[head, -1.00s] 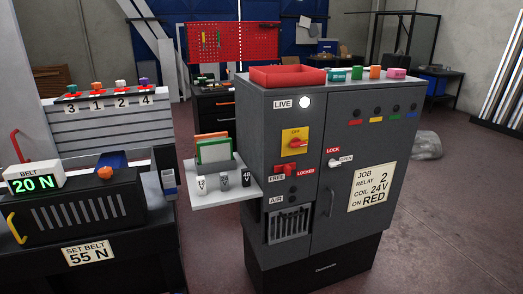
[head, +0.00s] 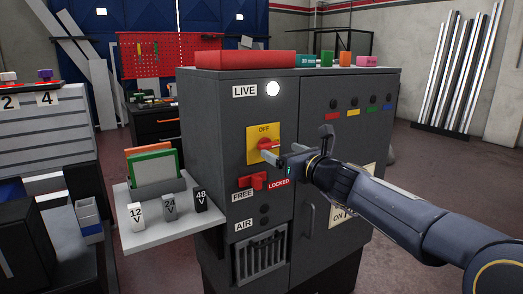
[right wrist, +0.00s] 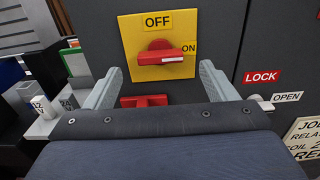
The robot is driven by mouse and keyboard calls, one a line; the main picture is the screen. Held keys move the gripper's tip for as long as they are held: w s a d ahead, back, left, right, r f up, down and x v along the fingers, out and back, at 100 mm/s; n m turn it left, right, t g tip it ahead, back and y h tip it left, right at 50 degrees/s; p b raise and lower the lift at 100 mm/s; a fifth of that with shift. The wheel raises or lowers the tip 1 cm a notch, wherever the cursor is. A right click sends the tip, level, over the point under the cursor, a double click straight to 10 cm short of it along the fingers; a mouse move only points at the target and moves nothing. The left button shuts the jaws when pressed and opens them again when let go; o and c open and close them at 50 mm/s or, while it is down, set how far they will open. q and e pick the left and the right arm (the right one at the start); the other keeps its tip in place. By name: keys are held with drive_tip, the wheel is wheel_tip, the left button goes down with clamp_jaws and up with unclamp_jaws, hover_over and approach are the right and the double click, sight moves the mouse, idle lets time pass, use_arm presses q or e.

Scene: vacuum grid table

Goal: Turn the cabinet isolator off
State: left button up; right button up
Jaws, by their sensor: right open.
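The cabinet isolator is a yellow plate (head: 252,133) with a red rotary handle (head: 266,146) on the grey cabinet (head: 220,120). In the right wrist view the handle (right wrist: 158,54) lies level, its white mark toward ON at right; OFF is at the top of the plate (right wrist: 130,30). My right gripper (head: 280,158) is open in front of the isolator. In the right wrist view its fingers (right wrist: 160,73) are spread wide, below and to either side of the handle, with nothing between them. My left gripper is not in view.
A red FREE/LOCKED slide (head: 252,181) sits just below the isolator. The LIVE lamp (head: 273,88) is lit white. A side shelf (head: 165,238) at left holds voltage-marked blocks and cards. A red tray (head: 245,60) is on top. My right forearm covers part of the right door.

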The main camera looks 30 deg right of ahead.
sight(271, 146)
drive_tip(key=w, duration=0.5)
drive_tip(key=shift+a, duration=0.2)
drive_tip(key=shift+c, duration=0.2)
drive_tip(key=c, duration=1)
